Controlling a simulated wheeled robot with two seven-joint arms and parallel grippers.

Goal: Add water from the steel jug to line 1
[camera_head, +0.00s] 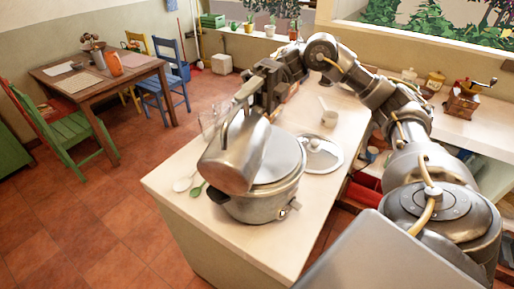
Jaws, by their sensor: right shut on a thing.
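The steel jug (234,155) is in my right gripper (254,95), which is shut on its handle at the top. The jug is tilted and held above the left side of a big metal pot (258,207) on the counter. It covers part of the pot's mouth. No stream of water can be made out. I cannot see a line 1 mark or a water level. My left gripper is not in view.
A lid (322,154) lies on the counter (300,240) right of the pot. A white cup (329,118) stands behind it. Glasses (212,120) stand behind the jug, and spoons (196,188) lie left of the pot. A coffee grinder (463,102) is at far right.

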